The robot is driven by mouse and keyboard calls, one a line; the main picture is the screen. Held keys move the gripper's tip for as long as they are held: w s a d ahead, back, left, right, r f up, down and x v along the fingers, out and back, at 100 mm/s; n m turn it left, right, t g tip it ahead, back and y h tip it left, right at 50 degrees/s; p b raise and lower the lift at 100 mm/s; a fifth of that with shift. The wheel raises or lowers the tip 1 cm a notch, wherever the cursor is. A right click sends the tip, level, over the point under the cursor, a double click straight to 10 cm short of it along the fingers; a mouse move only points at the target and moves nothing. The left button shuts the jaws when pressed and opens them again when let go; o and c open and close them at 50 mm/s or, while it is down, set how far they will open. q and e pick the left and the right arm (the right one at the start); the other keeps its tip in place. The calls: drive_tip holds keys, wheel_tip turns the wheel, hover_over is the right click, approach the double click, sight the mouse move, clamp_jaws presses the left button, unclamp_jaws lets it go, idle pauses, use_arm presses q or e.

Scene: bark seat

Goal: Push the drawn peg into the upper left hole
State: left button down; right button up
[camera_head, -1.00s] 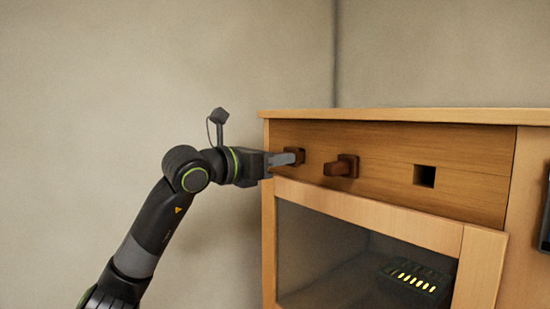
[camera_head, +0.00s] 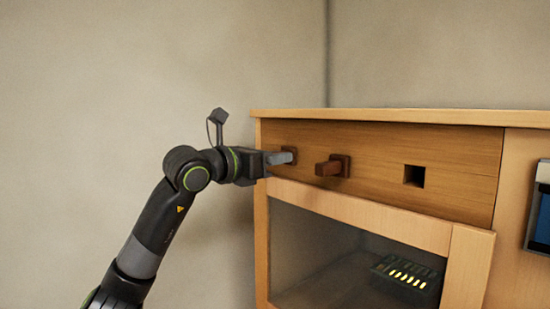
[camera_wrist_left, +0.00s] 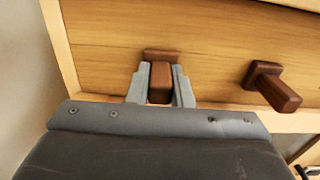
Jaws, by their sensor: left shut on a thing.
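My left gripper (camera_head: 284,158) is at the left end of the cabinet's upper wooden panel (camera_head: 385,150). In the left wrist view its two grey fingers (camera_wrist_left: 161,84) are shut on a brown peg (camera_wrist_left: 160,78). That peg's square collar (camera_wrist_left: 162,56) is at the panel face; how deep the peg sits cannot be told. A second brown peg (camera_head: 328,168) sticks out of the panel to the right; it also shows in the left wrist view (camera_wrist_left: 278,92). A square dark hole (camera_head: 414,175) is open further right. My right gripper is not in view.
Below the panel is a framed glass door (camera_head: 350,255) with a dark tray of yellow-lit slots (camera_head: 408,274) behind it. A screen-like device (camera_head: 540,215) is at the right edge. The wall at left is bare.

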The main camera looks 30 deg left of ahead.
use_arm(q)
drive_tip(key=c, duration=1.2)
unclamp_jaws()
drive_tip(key=shift+s+a+f+b, duration=0.15)
drive_tip(key=shift+s+a+b, duration=0.1)
drive_tip(key=shift+s+b, duration=0.35)
drive_tip(key=b+v, duration=1.1)
drive_tip(key=v, duration=0.5)
